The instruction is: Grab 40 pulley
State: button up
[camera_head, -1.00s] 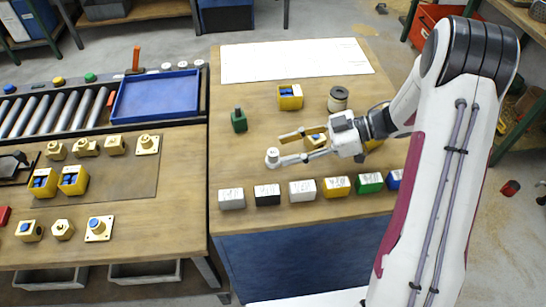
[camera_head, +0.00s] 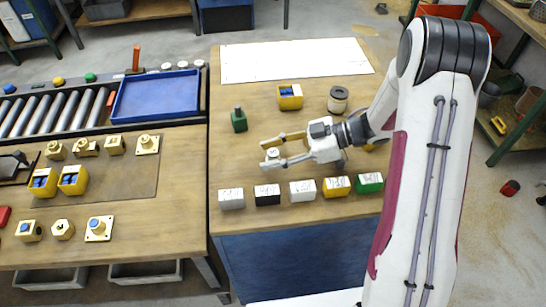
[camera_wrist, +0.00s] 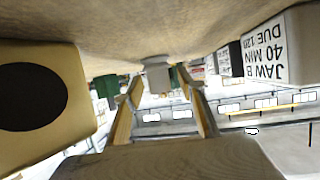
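I cannot tell for sure which thing is the 40 pulley. A small pale grey round piece (camera_head: 272,153) stands on the right-hand table, between or just beyond the fingertips of my gripper (camera_head: 270,154). In the wrist view a grey piece (camera_wrist: 158,73) shows ahead, between the fingertips (camera_wrist: 160,92). My fingers are spread, with a gap on both sides of it, so my gripper is open and empty. A pale spool-like part with a dark top (camera_head: 338,99) stands farther back. A large brass part with a dark round hole (camera_wrist: 40,95) is close at the left in the wrist view.
A row of labelled blocks (camera_head: 302,190) lines the front edge. A green part (camera_head: 239,121) stands left of the fingertips, and a yellow-and-blue block (camera_head: 290,96) behind. A white sheet (camera_head: 295,61) covers the back. The left table holds several brass parts (camera_head: 98,228).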

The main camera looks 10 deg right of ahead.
aim_at(272, 152)
grip_shut()
jog(key=shift+r, duration=0.2)
jog(key=shift+r, duration=4.8)
